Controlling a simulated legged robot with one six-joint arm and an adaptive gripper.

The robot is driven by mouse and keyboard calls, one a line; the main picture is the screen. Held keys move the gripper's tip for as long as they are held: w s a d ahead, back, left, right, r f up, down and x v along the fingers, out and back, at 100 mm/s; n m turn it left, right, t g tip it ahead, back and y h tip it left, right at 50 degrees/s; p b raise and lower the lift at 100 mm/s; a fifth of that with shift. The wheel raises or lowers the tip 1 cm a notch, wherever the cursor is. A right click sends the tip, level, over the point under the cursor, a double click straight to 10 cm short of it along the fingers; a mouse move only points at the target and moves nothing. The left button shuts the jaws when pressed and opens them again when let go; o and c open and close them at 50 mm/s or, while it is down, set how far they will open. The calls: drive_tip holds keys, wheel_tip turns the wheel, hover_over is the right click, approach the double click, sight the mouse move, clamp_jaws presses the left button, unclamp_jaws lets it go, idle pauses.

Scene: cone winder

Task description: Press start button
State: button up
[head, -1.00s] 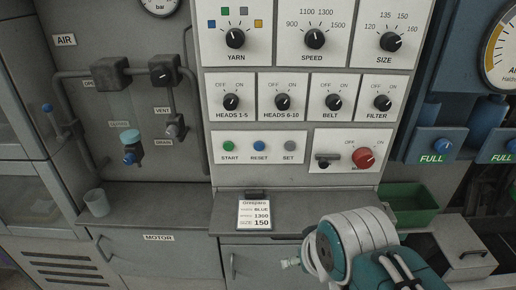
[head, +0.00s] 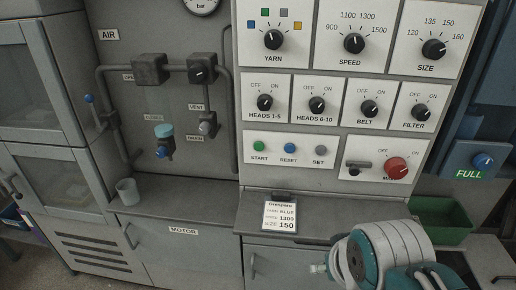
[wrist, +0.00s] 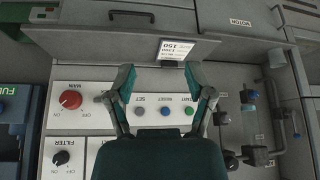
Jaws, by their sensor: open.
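The green start button (head: 259,147) is at the left of a row on the white control panel, above the label START. The blue reset button (head: 290,148) and grey set button (head: 321,150) are beside it. In the wrist view, which is upside down, the start button (wrist: 190,109) shows close to the right finger, with reset (wrist: 166,108) and set (wrist: 140,110) between the fingers. My gripper (wrist: 163,85) is open and empty, facing the panel. I cannot tell its distance from the panel. In the head view my arm is low right; the fingers are not clear there.
The red main knob (head: 397,167) is right of the buttons, and several black knobs are above. A card (head: 280,215) stands at the grey ledge below. Pipes and valves (head: 200,70) are at left, with a cup (head: 127,191) below. A green bin (head: 440,226) is at right.

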clamp_jaws()
idle(1.0)
